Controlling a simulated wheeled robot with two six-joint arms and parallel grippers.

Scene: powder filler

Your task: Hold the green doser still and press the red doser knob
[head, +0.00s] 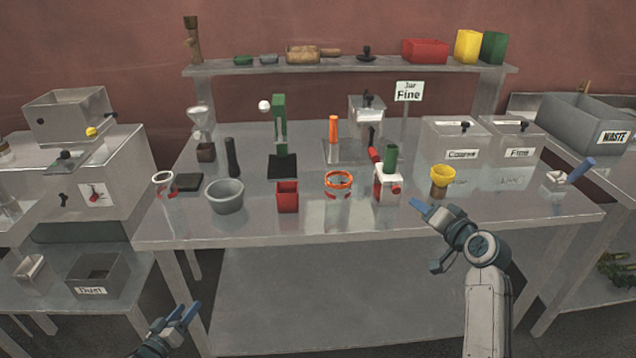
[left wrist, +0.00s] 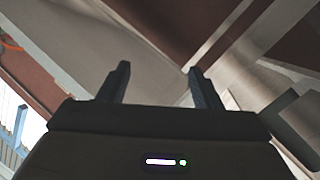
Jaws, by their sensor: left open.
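The doser (head: 387,182) stands near the front of the table, right of centre in the head view. My left gripper (head: 188,313) is open and empty, low in front of the table at the left. Its two fingers also show apart in the left wrist view (left wrist: 158,80), with nothing between them.
A yellow cup (head: 441,175) stands close behind my right gripper. An orange-rimmed jar (head: 338,186), a red box (head: 287,197) and a grey bowl (head: 225,196) stand left of the doser. The table's front edge (head: 330,238) lies between my left gripper and these things.

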